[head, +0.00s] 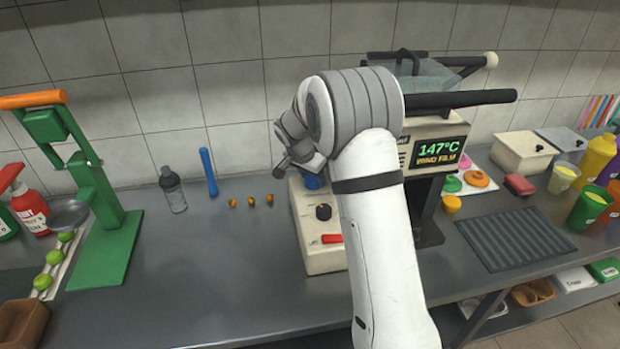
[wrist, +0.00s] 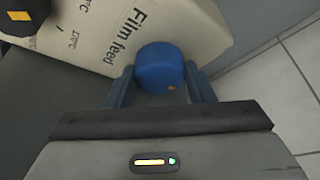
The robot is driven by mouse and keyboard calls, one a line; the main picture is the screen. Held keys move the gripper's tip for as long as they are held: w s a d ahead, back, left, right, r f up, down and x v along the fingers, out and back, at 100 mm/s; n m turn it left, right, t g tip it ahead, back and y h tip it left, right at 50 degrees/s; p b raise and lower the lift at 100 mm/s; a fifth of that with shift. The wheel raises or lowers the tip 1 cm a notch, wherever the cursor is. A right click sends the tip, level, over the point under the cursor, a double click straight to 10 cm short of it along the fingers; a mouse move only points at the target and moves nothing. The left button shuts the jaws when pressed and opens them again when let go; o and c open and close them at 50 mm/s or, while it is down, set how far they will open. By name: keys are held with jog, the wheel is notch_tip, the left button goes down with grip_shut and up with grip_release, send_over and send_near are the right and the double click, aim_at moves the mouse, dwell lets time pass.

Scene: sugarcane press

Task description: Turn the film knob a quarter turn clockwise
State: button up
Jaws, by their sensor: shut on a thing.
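The film knob (wrist: 161,68) is a round blue knob on a cream panel (wrist: 85,38) with the printed words "Film feed", seen in the wrist view. A small orange dot shows near its lower right edge. My gripper (wrist: 161,86) has one blue finger on each side of the knob and is shut on it. In the head view a bit of the blue knob (head: 313,181) shows below my wrist, on top of the cream control box (head: 305,225). My arm hides much of the machine, and the fingers cannot be made out there.
A black knob (head: 323,212) and a red switch (head: 332,239) sit on the same box. The sealing machine's display (head: 440,150) reads "147°C WIND FILM". A green press (head: 100,220), a bottle (head: 172,190) and a blue stick (head: 208,172) stand left. The counter left of the box is mostly clear.

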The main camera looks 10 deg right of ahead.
jog(key=m+b, duration=0.2)
jog(key=shift+w+f+g+h+b, duration=0.15)
jog(key=shift+f+g+h+b, duration=0.15)
jog(key=shift+h+b, duration=0.1)
jog(key=shift+r+m+g+b, duration=0.1)
jog(key=shift+m+g+b, duration=0.2)
jog(key=shift+m+b, duration=0.5)
jog(key=m+g, duration=0.1)
jog(key=m, duration=0.1)
jog(key=m+b, duration=0.1)
jog(key=m, duration=0.1)
jog(key=shift+w+r+m+g+h, duration=0.2)
jog(key=shift+m+g+h, duration=0.1)
jog(key=shift+m+g, duration=0.1)
jog(key=m+g+p, duration=0.1)
jog(key=m, duration=0.1)
jog(key=m+g, duration=0.1)
jog(key=m, duration=0.2)
jog(key=shift+w+r+p, duration=0.1)
jog(key=shift+p, duration=0.25)
jog(key=m+g+y+p, duration=0.1)
jog(key=m+p, duration=0.1)
jog(key=m, duration=0.2)
jog(key=shift+d, duration=0.15)
jog(key=shift+m+g+y+p, duration=0.3)
jog(key=shift+m+g+y, duration=0.1)
jog(key=shift+m, duration=0.5)
jog(key=shift+f, duration=0.2)
jog(key=o, duration=1)
